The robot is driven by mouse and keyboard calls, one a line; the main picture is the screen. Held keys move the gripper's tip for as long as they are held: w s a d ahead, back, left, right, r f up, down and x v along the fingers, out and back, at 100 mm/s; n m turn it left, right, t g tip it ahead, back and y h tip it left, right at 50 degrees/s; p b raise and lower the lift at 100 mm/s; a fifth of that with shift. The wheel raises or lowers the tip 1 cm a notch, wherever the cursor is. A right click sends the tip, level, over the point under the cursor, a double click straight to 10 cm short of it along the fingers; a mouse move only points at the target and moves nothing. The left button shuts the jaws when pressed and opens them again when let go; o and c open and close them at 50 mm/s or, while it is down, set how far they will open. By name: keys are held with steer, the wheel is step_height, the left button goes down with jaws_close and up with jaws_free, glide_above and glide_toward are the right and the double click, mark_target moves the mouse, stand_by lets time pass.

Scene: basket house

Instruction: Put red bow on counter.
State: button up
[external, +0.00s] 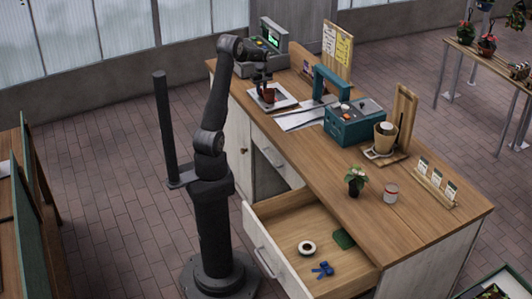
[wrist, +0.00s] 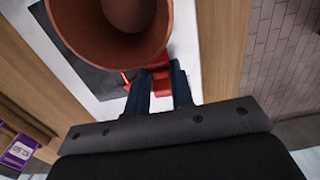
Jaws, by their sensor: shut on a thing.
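A red item, which looks like the red bow (wrist: 161,84), shows between the two fingers of my gripper (wrist: 160,88) in the wrist view. The fingers are shut on it. Its far part lies close by a terracotta pot (wrist: 118,35), and I cannot tell whether they touch. The bow cannot be made out there.
A teal toolbox (external: 350,122), a potted plant (external: 355,182), a white and red tin (external: 391,192) and a card stand (external: 435,188) stand on the counter. The open drawer (external: 290,225) holds a blue bow (external: 323,270) and a tape roll (external: 307,248). The near counter end has free room.

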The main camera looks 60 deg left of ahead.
steer(key=shift+f, duration=0.1)
steer(key=o, duration=0.9)
step_height(320, 180, up, 11)
steer(key=shift+r, duration=0.2)
steer(key=o, duration=0.5)
steer(key=shift+r, duration=0.4)
